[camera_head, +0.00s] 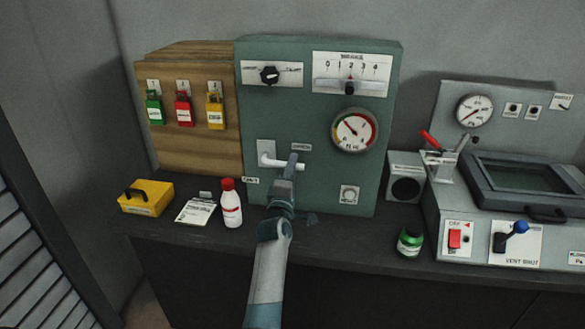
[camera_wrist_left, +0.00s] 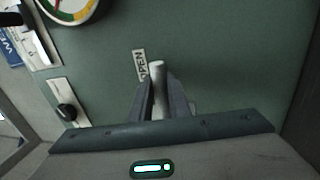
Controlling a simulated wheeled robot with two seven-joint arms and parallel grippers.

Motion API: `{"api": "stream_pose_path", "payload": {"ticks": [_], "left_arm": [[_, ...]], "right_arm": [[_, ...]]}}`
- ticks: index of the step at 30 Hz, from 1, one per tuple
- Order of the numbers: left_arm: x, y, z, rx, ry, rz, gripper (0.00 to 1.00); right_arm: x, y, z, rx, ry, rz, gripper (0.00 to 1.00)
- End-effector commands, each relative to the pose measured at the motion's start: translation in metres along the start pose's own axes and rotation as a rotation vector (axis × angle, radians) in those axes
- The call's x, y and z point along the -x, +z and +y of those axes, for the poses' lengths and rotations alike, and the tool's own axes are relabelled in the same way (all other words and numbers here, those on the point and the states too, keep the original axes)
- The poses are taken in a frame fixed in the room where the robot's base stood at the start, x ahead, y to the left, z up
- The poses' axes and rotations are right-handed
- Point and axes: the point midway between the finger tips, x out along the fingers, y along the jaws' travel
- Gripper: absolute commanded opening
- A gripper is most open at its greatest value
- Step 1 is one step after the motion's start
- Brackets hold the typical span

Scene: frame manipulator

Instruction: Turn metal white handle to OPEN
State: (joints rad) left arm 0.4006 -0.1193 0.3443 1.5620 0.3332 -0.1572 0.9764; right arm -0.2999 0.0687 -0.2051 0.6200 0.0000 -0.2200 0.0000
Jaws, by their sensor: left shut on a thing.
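The white metal handle (camera_head: 267,160) is on a light plate on the front of the green cabinet (camera_head: 290,110). In the head view it points right and slightly down from its pivot. My left gripper (camera_head: 291,166) is shut on the handle near its outer end and hides part of it. In the left wrist view, the pale handle end (camera_wrist_left: 157,68) shows between the two fingers (camera_wrist_left: 159,95). The OPEN label (camera_wrist_left: 140,64) is right beside this end; in the head view, a small label (camera_head: 301,147) sits just above the handle. A second small label (camera_head: 250,180) is at lower left. My right gripper is out of view.
A round gauge (camera_head: 354,130) and a small knob (camera_head: 349,194) are on the cabinet, right of the handle. A red-capped white bottle (camera_head: 231,207) stands just left of my left arm. A green jar (camera_head: 410,241) stands to the right on the dark counter.

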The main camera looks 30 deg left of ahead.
Motion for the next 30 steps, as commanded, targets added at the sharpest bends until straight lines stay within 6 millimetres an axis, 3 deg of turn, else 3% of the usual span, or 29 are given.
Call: {"api": "stream_pose_path", "payload": {"ticks": [9,17,18,20,30], "left_arm": [[-0.002,0.0,0.007,0.052,0.004,0.01,0.0],[-0.002,0.0,0.007,0.053,0.005,0.01,0.0],[-0.002,0.0,0.007,0.053,0.005,0.01,0.21],[-0.002,0.0,0.007,0.052,0.005,0.01,0.35],[-0.001,0.0,0.005,0.048,0.001,0.01,0.35]], "right_arm": [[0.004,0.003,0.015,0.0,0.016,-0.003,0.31],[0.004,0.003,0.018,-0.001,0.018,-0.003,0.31],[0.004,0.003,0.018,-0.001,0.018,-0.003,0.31],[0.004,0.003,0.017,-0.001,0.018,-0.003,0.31],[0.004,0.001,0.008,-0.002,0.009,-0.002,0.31]]}}
